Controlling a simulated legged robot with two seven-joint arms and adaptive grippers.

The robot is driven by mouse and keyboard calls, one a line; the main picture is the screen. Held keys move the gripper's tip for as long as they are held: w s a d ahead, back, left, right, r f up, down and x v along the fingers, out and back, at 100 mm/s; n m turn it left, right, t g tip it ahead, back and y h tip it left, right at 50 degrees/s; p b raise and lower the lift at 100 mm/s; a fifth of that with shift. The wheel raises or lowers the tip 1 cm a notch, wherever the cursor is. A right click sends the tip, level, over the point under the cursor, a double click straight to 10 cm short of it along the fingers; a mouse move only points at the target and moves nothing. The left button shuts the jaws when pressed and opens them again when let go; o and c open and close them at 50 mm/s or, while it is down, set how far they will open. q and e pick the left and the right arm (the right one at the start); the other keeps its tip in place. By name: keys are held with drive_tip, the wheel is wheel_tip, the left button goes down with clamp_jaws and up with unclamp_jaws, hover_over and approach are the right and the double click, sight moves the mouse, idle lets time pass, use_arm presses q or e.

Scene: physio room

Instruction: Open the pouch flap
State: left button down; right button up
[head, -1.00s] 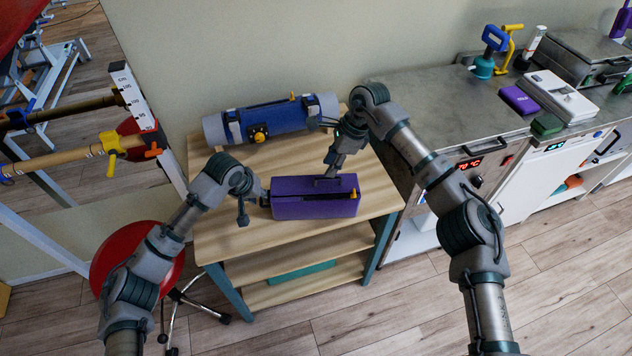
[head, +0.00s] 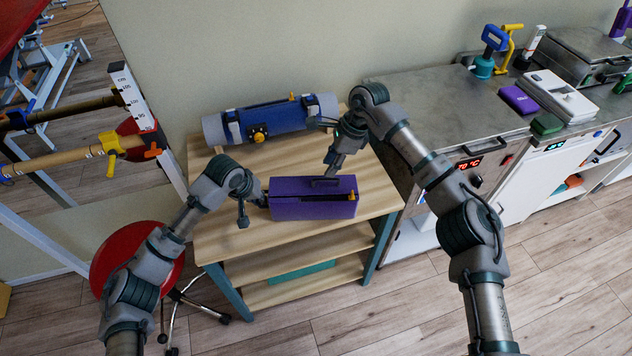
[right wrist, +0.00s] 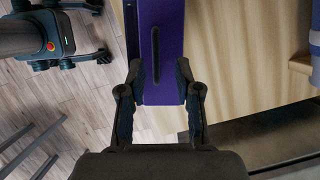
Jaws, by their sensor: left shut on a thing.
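The purple pouch (head: 312,208) lies on the wooden table, with a dark strip (head: 325,182) on its top and a small yellow tab (head: 352,196) near its right end. My left gripper (head: 262,199) is at the pouch's left end, shut on it; its fingertips are small and partly hidden. My right gripper (head: 331,163) is above the back of the pouch. In the right wrist view my right gripper (right wrist: 160,78) has its fingers apart, with the end of the purple pouch (right wrist: 170,45) showing between and beyond them. Contact cannot be told.
A blue-grey roll (head: 275,120) with straps lies behind the pouch on the wooden table (head: 225,240). A metal counter (head: 440,95) with devices stands at the right. A red stool (head: 125,255) is at the left. The table's front left is clear.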

drive_tip(key=shift+f, duration=0.1)
drive_tip(key=shift+f, duration=2.25)
